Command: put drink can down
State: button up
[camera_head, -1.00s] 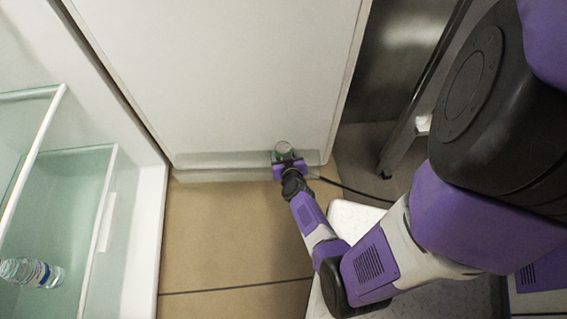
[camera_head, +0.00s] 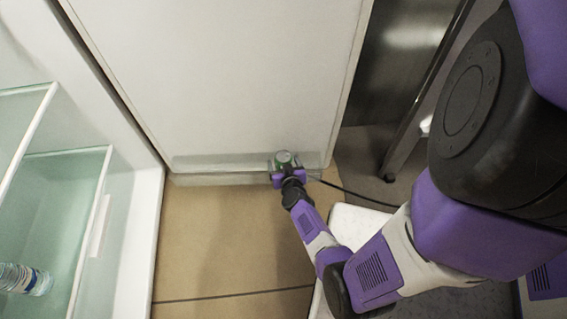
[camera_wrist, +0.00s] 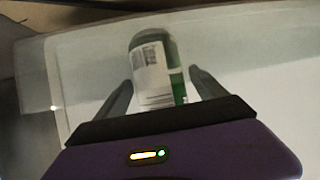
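The drink can (camera_head: 284,158), green with a silvery top, is at the translucent shelf along the lower edge of the large white panel in the head view. The wrist view shows its white and green label with a barcode (camera_wrist: 158,70). My gripper (camera_head: 286,168) is right at the can. In the wrist view my gripper's fingers (camera_wrist: 160,77) are spread on either side of the can, with small gaps showing, so it is open around it. The can's base is hidden behind my gripper's body.
The translucent shelf (camera_head: 215,161) extends left of the can and looks clear. A glass-shelved cabinet at left holds a water bottle (camera_head: 24,279). A dark cable (camera_head: 350,193) runs right of my gripper. A metal leg (camera_head: 400,150) stands at the right. Tan floor (camera_head: 225,240) lies below the panel.

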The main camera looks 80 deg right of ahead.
jog(key=shift+a+r, duration=0.2)
jog(key=shift+r, duration=0.15)
jog(key=s+a+r+n+t+y+p, duration=0.1)
jog(key=a+r+p, duration=0.1)
jog(key=a+r, duration=0.45)
jog(key=s+a+r+n+t+p, duration=0.2)
jog(key=a+r, duration=0.2)
jog(key=a, duration=0.6)
jog(key=s+a+r+n+t+y+p, duration=0.1)
jog(key=a+r+p, duration=0.1)
jog(key=a+r, duration=0.45)
jog(key=s+a+r+n+t+y, duration=0.1)
jog(key=s+a+r+n+y, duration=0.1)
jog(key=r, duration=0.6)
jog(key=s+a+r+n+t+y, duration=0.2)
jog(key=a+r+n+y, duration=0.1)
jog(key=a+r, duration=0.3)
jog(key=s+a+r+n+t+y, duration=0.2)
jog(key=s+a+r+n+y, duration=0.1)
jog(key=r, duration=0.7)
jog(key=shift+a+r+n+y, duration=0.3)
jog(key=shift+a+r+y, duration=0.1)
jog(key=shift+a, duration=0.2)
jog(key=shift+s, duration=0.1)
